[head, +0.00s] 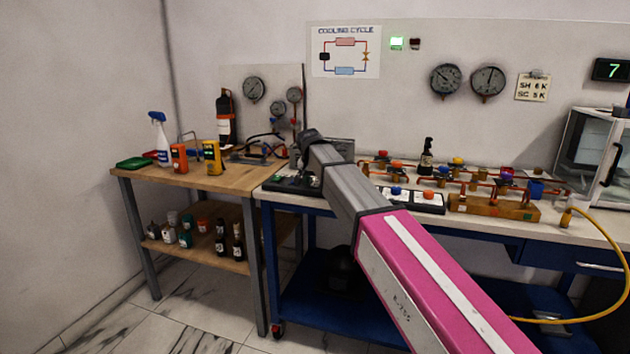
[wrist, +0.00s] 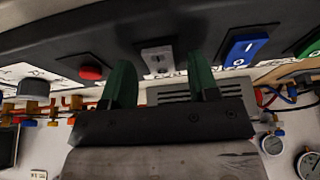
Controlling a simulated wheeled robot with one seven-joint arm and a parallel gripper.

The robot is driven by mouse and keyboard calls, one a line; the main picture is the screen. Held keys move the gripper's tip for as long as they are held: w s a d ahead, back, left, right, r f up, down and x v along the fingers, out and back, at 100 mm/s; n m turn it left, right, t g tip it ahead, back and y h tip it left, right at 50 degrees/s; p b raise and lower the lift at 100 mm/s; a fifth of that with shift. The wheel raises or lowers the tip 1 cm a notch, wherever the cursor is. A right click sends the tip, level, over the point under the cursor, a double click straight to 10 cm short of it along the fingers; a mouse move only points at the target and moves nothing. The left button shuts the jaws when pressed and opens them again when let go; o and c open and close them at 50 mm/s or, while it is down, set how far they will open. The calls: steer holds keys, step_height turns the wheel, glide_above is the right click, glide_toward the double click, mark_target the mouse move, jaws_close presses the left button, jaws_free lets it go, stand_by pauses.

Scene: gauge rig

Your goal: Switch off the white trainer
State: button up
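A large white panel (head: 560,50) with gauges stands behind the right bench. Its green lamp (head: 397,43) is lit and the red lamp (head: 415,43) is dark. At the bench's left end is a dark control panel (head: 288,186), partly hidden by my arm. In the wrist view, a dark panel (wrist: 200,35) carries a red button (wrist: 91,73), a grey switch (wrist: 157,58), a blue rocker marked I and O (wrist: 245,50) and a green button (wrist: 312,46). My gripper (wrist: 163,80) is open, its green fingers apart on either side of the grey switch; contact cannot be told.
A yellow hose (head: 605,240) hangs at right. A wooden table (head: 180,178) with a spray bottle (head: 160,138) stands at left.

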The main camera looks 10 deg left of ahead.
mark_target(314, 185)
steer(key=c, duration=0.8)
steer(key=shift+w+g, duration=0.35)
steer(key=shift+g, duration=1.25)
steer(key=o, duration=0.9)
steer(key=shift+r, duration=0.1)
steer(key=r, duration=0.3)
steer(key=s+r, duration=0.1)
steer(key=r, duration=0.6)
steer(key=shift+s+r, duration=0.25)
steer(key=shift+r, duration=0.1)
